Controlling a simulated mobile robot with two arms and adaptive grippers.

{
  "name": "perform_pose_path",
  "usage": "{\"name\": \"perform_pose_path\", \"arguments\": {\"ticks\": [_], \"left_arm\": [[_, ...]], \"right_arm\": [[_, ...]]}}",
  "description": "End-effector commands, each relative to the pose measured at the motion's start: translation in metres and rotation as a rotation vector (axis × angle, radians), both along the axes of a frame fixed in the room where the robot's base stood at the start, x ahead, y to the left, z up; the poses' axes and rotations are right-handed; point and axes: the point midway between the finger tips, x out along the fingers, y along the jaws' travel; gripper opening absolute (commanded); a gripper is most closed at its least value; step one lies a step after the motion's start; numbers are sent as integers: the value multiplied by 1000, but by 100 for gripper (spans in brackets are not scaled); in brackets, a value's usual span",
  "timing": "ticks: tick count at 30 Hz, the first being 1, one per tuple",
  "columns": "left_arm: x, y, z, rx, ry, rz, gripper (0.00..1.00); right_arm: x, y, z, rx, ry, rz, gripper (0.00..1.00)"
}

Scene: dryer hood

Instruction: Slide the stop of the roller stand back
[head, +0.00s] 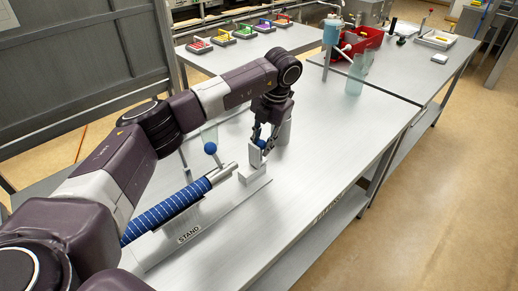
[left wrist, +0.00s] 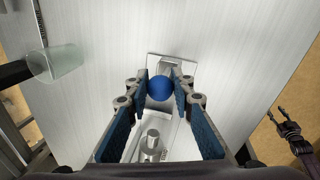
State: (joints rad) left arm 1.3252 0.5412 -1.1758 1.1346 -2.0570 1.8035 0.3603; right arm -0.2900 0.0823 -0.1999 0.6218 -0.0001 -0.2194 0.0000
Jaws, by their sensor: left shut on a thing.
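The roller stand (head: 190,234) is a long grey base marked STAND, with a blue striped roller (head: 165,210) lying along it. At its far end a grey stop (head: 253,172) stands upright with a blue ball knob (head: 261,144) on top. My left gripper (head: 262,146) points down with its fingers on both sides of this knob, shut on it. In the left wrist view the blue knob (left wrist: 160,88) sits between the fingertips, and the roller's metal end (left wrist: 152,143) is below it, apart from the stop. My right gripper (left wrist: 276,111) shows at the right edge of that view, fingers apart and empty.
A red bin (head: 362,40) and a clear cylinder (head: 357,75) stand at the back. The table's right side is clear.

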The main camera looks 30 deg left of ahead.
Motion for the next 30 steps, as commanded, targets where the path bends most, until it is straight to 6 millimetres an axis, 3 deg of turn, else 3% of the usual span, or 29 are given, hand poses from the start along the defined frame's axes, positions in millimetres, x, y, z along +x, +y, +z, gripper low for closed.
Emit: {"name": "perform_pose_path", "arguments": {"ticks": [6,7,12,23,30], "left_arm": [[6,-4,4,-9,-25,-7,0],[7,-4,5,-9,-25,-7,22],[5,-4,4,-7,-21,-6,39],[4,-5,9,-6,-17,-7,39],[4,-14,53,-6,-21,-8,39]], "right_arm": [[-1,0,0,1,1,0,40],[-3,1,0,1,3,-1,40],[-17,5,0,5,21,-2,40],[-10,0,0,0,12,0,40],[-10,1,0,1,13,-1,40]]}}
